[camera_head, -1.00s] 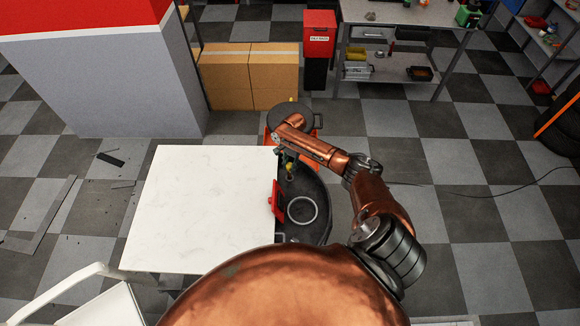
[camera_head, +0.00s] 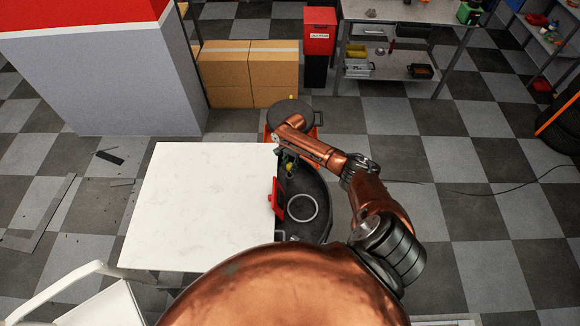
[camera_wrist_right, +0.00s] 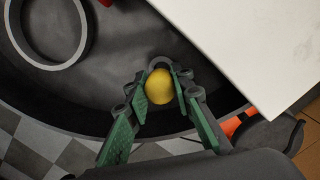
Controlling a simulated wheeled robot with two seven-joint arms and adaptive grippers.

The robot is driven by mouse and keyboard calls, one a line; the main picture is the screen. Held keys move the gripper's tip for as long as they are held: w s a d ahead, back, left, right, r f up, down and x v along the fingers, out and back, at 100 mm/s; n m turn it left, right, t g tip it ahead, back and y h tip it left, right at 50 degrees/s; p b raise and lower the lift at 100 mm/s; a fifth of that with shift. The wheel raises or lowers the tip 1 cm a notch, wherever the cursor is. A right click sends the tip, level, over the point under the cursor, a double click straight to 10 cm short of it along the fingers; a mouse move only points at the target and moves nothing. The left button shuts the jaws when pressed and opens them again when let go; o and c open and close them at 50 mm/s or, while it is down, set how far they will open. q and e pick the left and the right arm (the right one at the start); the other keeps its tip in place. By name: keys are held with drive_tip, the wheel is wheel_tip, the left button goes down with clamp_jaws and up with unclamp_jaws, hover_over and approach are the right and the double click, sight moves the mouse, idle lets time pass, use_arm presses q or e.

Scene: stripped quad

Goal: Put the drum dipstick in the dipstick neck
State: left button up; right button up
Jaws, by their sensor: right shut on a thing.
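The yellow ball-shaped knob (camera_wrist_right: 160,86), which I take for the top of the drum dipstick, sits between the green-padded fingers of my right gripper (camera_wrist_right: 159,88). The gripper is shut on it. In the head view the knob (camera_head: 290,168) shows below my right wrist, over the black rounded drum top. A dark ring (camera_wrist_right: 160,63) shows just beyond the knob in the wrist view; it may be the dipstick neck, but I cannot tell whether they touch. The dipstick's shaft is hidden below the knob. My left gripper is out of view.
A white tabletop (camera_head: 200,205) lies close left of the black drum top (camera_head: 311,184). A round dark lid (camera_head: 290,113) on an orange base stands beyond.

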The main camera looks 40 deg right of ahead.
drive_tip(key=shift+f+b, duration=1.2)
drive_tip(key=shift+f, duration=0.8)
drive_tip(key=o, duration=1.1)
drive_tip(key=shift+o, duration=0.2)
drive_tip(key=shift+r, duration=0.1)
drive_tip(key=shift+r, duration=0.2)
drive_tip(key=r, duration=0.3)
drive_tip(key=d+r, duration=0.1)
drive_tip(key=r, duration=0.7)
drive_tip(key=shift+w+d+r, duration=0.15)
drive_tip(key=shift+d+r, duration=0.05)
